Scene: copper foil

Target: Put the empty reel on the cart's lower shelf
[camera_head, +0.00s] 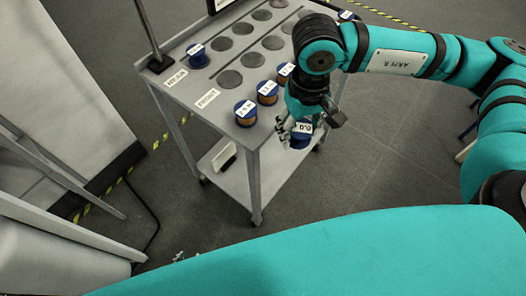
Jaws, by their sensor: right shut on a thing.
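My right gripper (297,127) is shut on a blue reel (301,141) whose white label reads 0.0. It holds the reel beside the cart's right edge, below the level of the upper shelf. The gripper's fingers cover part of the reel. The cart's lower shelf (233,181) shows under the upper shelf (206,124), partly hidden by the cart's legs and top. What look like the tips of my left gripper (179,256) show low in the picture; the rest is hidden behind my teal body, and I cannot tell their opening.
Several labelled reels stand on the upper shelf, among them one at the front corner (245,116) and one at the left (197,58). Dark round spots mark other places there. A white-fronted item (224,157) sits at the lower shelf's left end. Floor to the cart's right is clear.

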